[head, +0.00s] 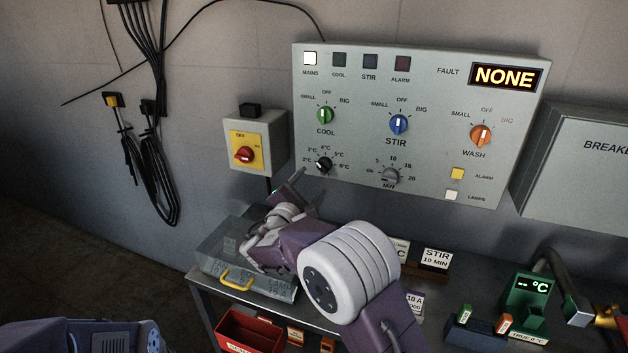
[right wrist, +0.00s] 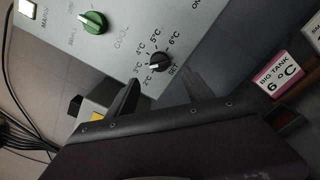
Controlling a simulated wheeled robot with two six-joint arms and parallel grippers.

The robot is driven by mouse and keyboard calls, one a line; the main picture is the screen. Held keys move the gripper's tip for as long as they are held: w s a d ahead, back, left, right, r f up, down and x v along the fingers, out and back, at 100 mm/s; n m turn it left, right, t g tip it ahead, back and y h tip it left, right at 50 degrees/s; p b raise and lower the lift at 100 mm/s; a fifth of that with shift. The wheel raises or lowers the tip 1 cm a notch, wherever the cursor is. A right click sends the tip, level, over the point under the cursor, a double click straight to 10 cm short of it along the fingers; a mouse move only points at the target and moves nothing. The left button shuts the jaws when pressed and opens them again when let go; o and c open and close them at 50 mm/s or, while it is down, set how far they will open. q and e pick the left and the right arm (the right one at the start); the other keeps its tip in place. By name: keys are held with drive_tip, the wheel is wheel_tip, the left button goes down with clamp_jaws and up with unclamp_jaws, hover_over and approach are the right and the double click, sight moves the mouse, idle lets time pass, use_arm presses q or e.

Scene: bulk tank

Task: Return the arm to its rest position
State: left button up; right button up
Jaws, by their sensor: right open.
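My right arm (head: 350,270) reaches up from the lower right in the head view. Its gripper (head: 303,190) is in front of the lower left of the grey control panel (head: 440,120), below the black temperature knob (head: 323,164). In the right wrist view the two dark fingers of this gripper (right wrist: 160,90) are apart with nothing between them. The black knob (right wrist: 158,61) shows beyond the fingertips, apart from them. Part of my left arm (head: 85,338) shows at the bottom left of the head view; its gripper is out of view.
A red-and-yellow switch box (head: 251,141) hangs left of the panel. Below is a metal bench (head: 470,325) with a clear lidded box with a yellow handle (head: 236,280), label signs (head: 436,257) and a green meter (head: 530,298). A red bin (head: 250,330) sits lower. Cables hang at left.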

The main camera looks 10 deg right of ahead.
drive_tip(key=s+d+r+m+g+h, duration=0.1)
drive_tip(key=s+d+m+g, duration=0.15)
drive_tip(key=d, duration=0.45)
drive_tip(key=s+d+m+g+h, duration=0.2)
drive_tip(key=s+d, duration=0.1)
drive_tip(key=d, duration=0.3)
drive_tip(key=s+d+f+m+g+y, duration=0.2)
drive_tip(key=s+d+f+m+g, duration=0.3)
drive_tip(key=s+f, duration=0.5)
drive_tip(key=s+a+f+m+g+y, duration=0.1)
drive_tip(key=s+f+m+g+y, duration=0.1)
drive_tip(key=s+f, duration=0.3)
drive_tip(key=s+a+f+m+g+y, duration=0.2)
drive_tip(key=s+f+y, duration=0.1)
drive_tip(key=s, duration=0.4)
drive_tip(key=s+a+f+m+y, duration=0.3)
drive_tip(key=s+a, duration=0.1)
drive_tip(key=a, duration=0.2)
drive_tip(key=s+a+f+m+y, duration=0.3)
drive_tip(key=a+f+m, duration=0.1)
drive_tip(key=a, duration=0.2)
wheel_tip(320, 180, up, 16)
drive_tip(key=w+p, duration=0.1)
drive_tip(key=p, duration=1.4)
drive_tip(key=shift+w+f, duration=0.2)
drive_tip(key=shift+f, duration=0.05)
